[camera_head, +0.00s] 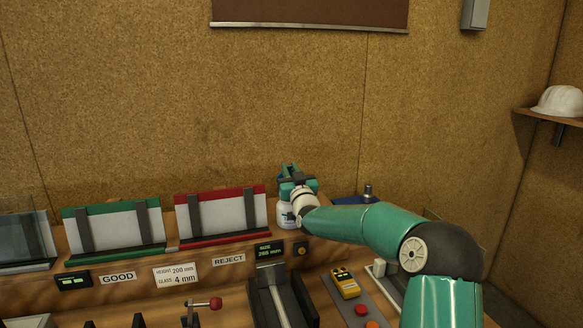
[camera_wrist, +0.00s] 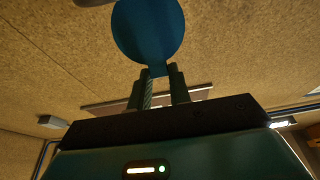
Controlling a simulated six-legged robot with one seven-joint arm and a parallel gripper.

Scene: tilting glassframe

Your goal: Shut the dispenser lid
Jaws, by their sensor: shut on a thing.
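The dispenser (camera_head: 286,216) is a small white container at the back of the bench, partly hidden by my wrist. My gripper (camera_head: 287,170) is just above it, with its fingers pointing up. In the wrist view, my gripper (camera_wrist: 163,88) has its two fingers close together at the lower edge of a round blue lid (camera_wrist: 148,32). The fingers are shut on the lid's narrow lower part, and the lid's flat face shows beyond the fingertips. The lid stands raised rather than flat. Its hinge and its join to the dispenser are hidden.
A red-framed rack (camera_head: 222,214) and a green-framed rack (camera_head: 114,226) stand left of the dispenser. A yellow handheld device (camera_head: 345,283) and a red button (camera_head: 372,324) lie in front, near my arm. The cork wall (camera_head: 150,100) rises close behind.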

